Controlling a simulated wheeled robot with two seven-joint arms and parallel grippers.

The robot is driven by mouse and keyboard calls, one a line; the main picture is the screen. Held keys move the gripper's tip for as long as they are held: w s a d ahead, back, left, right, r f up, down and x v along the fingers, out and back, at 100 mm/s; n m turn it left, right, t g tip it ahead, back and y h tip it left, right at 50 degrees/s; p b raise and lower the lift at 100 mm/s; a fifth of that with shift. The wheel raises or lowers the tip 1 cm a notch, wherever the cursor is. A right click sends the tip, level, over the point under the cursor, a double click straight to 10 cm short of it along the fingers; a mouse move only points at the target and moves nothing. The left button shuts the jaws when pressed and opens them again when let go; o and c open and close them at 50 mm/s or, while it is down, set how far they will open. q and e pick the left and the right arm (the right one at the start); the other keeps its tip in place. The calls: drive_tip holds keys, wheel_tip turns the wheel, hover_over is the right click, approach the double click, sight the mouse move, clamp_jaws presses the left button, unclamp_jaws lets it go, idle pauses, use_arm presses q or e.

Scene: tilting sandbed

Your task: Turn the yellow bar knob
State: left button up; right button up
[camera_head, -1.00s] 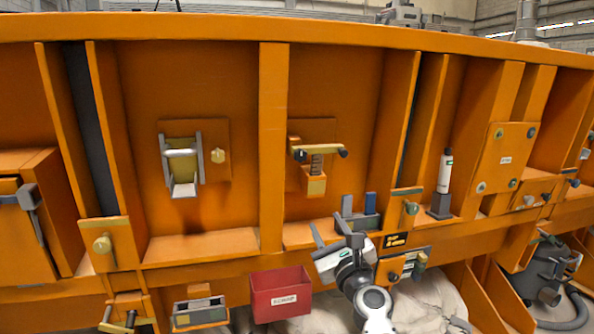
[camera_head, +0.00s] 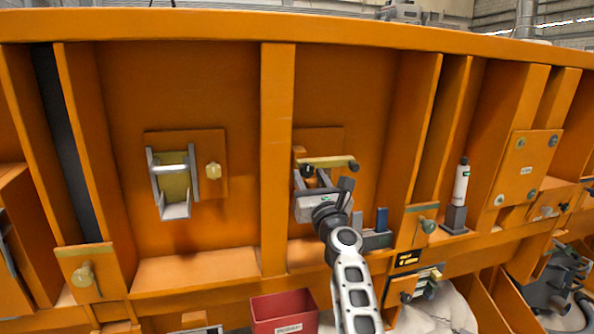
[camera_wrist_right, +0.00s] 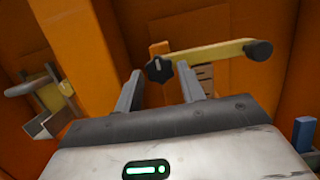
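The yellow bar knob (camera_head: 330,162) is a horizontal yellow bar with dark ends, mounted on an orange plate in the middle bay of the orange wall. In the right wrist view the bar (camera_wrist_right: 215,53) runs up to the right, with a black lobed knob at its left end and a dark round cap at its right end. My right gripper (camera_head: 313,178) is open just below and in front of the bar's left part. Its two fingers stand apart, with the black knob appearing between their tips; I cannot tell if they touch it. My left gripper is not in view.
A vertical orange rib (camera_head: 278,150) stands left of the bar. Left of that are a grey-framed bracket (camera_head: 173,185) and a small yellow knob (camera_head: 213,171). Blue blocks (camera_head: 381,219) stand low on the right. A red bin (camera_head: 284,314) is below.

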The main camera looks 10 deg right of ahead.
drive_tip(key=shift+w+r, duration=0.3)
drive_tip(key=shift+w, duration=0.35)
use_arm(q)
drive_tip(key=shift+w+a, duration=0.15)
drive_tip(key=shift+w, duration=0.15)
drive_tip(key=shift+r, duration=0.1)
use_arm(e)
drive_tip(key=shift+s, duration=0.1)
drive_tip(key=c, duration=0.6)
drive_tip(key=shift+n, duration=0.3)
